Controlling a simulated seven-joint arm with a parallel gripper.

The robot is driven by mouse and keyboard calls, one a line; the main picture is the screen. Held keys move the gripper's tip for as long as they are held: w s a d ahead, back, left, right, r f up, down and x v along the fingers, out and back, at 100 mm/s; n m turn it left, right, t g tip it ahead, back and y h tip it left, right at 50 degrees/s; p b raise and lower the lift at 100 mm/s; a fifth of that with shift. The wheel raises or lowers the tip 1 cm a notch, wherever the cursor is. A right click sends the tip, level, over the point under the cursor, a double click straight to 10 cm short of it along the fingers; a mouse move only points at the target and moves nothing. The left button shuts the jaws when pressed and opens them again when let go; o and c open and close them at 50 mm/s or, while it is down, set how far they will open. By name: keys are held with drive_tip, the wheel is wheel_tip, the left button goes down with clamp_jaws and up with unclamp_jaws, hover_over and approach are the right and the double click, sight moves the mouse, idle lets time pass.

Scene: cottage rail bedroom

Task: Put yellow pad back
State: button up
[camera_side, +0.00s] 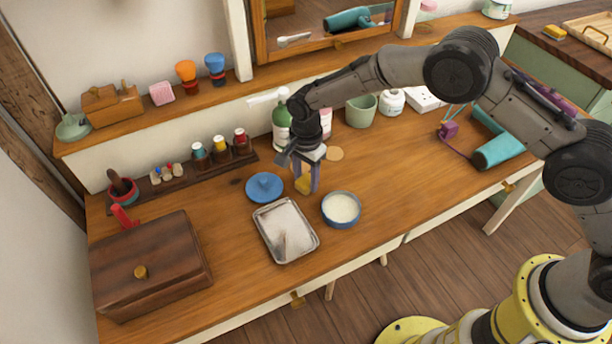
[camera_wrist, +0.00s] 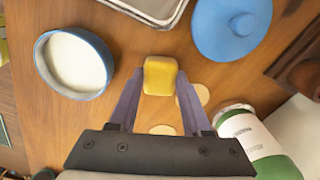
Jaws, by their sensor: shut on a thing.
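The yellow pad (camera_side: 303,185) is a small rounded block. My gripper (camera_side: 307,182) is shut on it and points down at the dressing table, between the blue lid (camera_side: 264,187) and the blue bowl of white powder (camera_side: 341,208). In the wrist view the pad (camera_wrist: 160,74) sits between both fingertips (camera_wrist: 160,82), the bowl (camera_wrist: 74,63) is on the left and the lid (camera_wrist: 231,25) on the upper right. I cannot tell whether the pad touches the table.
A metal tray (camera_side: 285,231) lies in front of the lid. A green bottle (camera_side: 281,128) stands close behind my gripper. Pale flat discs (camera_side: 335,154) lie near it. A wooden box (camera_side: 151,266) fills the left. The tabletop right of the bowl is clear.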

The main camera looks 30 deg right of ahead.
sight(306, 180)
drive_tip(key=o, duration=1.2)
drive_tip(key=shift+f, duration=0.1)
wheel_tip(306, 180, up, 12)
drive_tip(key=shift+r, duration=0.2)
drive_tip(key=s+d+r+n+t, duration=0.1)
drive_tip(key=s+d+r+n, duration=0.2)
drive_tip(key=s+d+r, duration=0.5)
drive_tip(key=s+d+r+n+t, duration=0.2)
drive_tip(key=s+d+r+n, duration=0.1)
drive_tip(key=d+r, duration=0.55)
drive_tip(key=s+d+n+t, duration=0.1)
drive_tip(key=s+d+n, duration=0.1)
drive_tip(key=s, duration=0.5)
drive_tip(key=s+d+n, duration=0.3)
drive_tip(key=s, duration=0.5)
drive_tip(key=s+d+n+t, duration=0.1)
drive_tip(key=s+d+n, duration=0.1)
drive_tip(key=s, duration=0.5)
drive_tip(key=shift+s+d+r+n+t, duration=0.15)
drive_tip(key=shift+d+n+t, duration=0.15)
drive_tip(key=shift+d, duration=0.35)
